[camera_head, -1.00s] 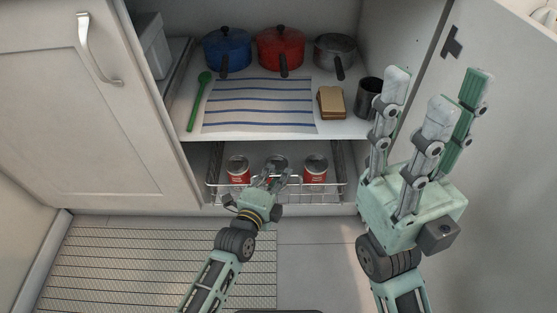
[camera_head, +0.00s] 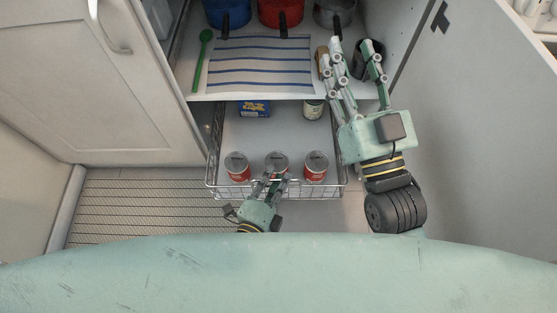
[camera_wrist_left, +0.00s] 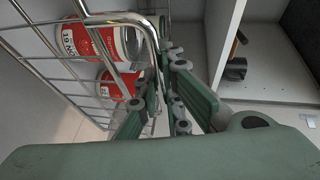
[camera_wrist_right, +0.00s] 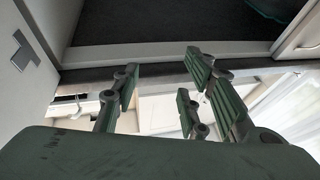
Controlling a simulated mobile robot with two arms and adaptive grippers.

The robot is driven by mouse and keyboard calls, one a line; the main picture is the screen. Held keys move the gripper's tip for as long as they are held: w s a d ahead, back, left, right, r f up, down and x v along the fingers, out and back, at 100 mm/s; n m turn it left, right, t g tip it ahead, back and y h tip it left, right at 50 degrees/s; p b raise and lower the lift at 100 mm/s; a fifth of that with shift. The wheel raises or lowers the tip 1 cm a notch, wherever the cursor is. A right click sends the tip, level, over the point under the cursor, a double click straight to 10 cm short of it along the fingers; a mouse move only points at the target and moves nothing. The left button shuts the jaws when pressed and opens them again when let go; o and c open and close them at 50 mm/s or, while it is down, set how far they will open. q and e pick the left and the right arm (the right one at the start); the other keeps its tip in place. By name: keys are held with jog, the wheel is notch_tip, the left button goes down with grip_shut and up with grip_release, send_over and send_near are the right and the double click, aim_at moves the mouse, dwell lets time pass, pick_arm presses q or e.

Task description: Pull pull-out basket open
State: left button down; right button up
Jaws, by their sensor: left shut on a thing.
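The pull-out basket (camera_head: 216,170) is a wire basket on a white base at the bottom of the cabinet, and it stands well out from the cabinet. Its chrome wire front also shows in the left wrist view (camera_wrist_left: 60,60). My left gripper (camera_head: 270,182) is at the middle of the basket's front and is shut on its front rail; it also shows in the left wrist view (camera_wrist_left: 160,100). My right gripper (camera_head: 352,62) is raised in front of the shelf's right side, its fingers spread and empty, also in the right wrist view (camera_wrist_right: 155,95).
Red-labelled cans (camera_head: 316,167) stand at the basket's front; a blue box (camera_head: 254,109) and a can (camera_head: 313,109) stand farther back. Above are a striped cloth (camera_head: 260,62), green spoon (camera_head: 201,60) and pots (camera_head: 280,12). An open door (camera_head: 480,130) is at right.

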pick_arm(q)
jog(key=s+p, duration=0.2)
jog(key=s, duration=0.7)
pick_arm(e)
notch_tip(320, 180, down, 14)
jog(key=d+g+h, duration=0.2)
jog(key=g, duration=0.5)
jog(key=shift+s+r+g+h, duration=0.15)
jog(key=shift+s+g+h, duration=0.15)
jog(key=shift+h, duration=0.1)
pick_arm(q)
jog(key=shift+s, duration=0.1)
jog(key=c, duration=1.9)
grip_release()
pick_arm(e)
jog(key=shift+d, duration=0.45)
pick_arm(q)
jog(key=shift+v, duration=6)
